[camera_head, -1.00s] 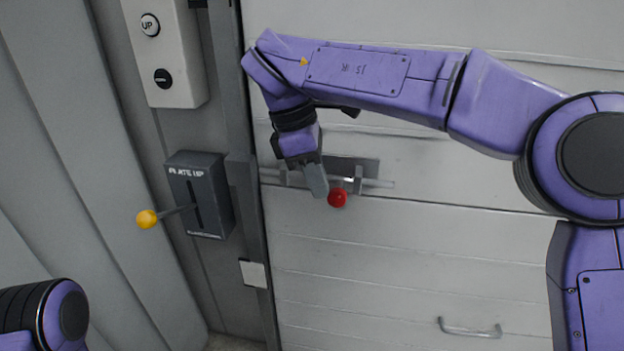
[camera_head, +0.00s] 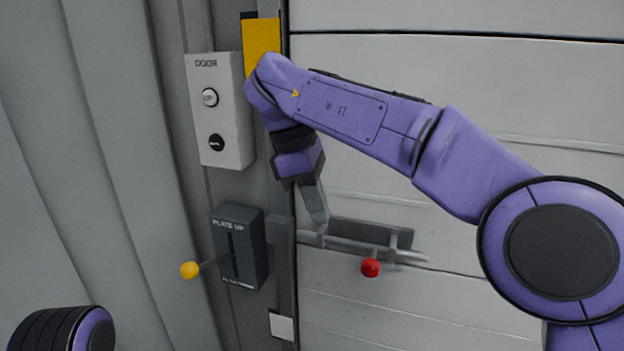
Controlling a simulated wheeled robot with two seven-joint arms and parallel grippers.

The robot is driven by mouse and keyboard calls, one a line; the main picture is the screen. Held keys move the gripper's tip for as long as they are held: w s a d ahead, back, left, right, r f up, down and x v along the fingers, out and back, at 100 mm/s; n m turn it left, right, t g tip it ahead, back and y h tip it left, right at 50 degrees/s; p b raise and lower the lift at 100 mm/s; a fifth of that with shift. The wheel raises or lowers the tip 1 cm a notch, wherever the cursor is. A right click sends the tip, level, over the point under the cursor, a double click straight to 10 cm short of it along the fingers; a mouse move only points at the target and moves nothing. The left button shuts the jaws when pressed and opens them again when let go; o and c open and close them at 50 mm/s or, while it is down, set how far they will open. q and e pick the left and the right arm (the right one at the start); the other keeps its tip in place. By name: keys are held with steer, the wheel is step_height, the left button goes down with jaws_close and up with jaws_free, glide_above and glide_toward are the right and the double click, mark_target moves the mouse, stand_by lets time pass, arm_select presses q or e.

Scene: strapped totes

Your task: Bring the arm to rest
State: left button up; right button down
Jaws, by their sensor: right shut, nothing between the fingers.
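My right arm comes in from the right in the head view, bent down at the wrist. My right gripper (camera_head: 318,214) is shut and empty, pointing down in front of the door (camera_head: 450,170). Its tip is near the left end of a sliding bolt (camera_head: 350,245); I cannot tell if they touch. The bolt's red knob (camera_head: 370,267) is to the right of and below the fingertips, clear of them. My left gripper is not in view; only a piece of my left arm shows at the bottom left.
A control box marked DOOR (camera_head: 222,110) with two buttons is on the frame at the left. Below it is a dark PLATE UP lever box (camera_head: 240,247) with a yellow-knobbed lever (camera_head: 190,270) sticking out left. A yellow plate (camera_head: 262,45) is behind my wrist.

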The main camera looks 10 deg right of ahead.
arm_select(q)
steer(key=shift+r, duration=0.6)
arm_select(e)
steer(key=shift+v, duration=0.95)
arm_select(q)
steer(key=shift+p, duration=0.3)
arm_select(e)
steer(key=shift+w, duration=0.1)
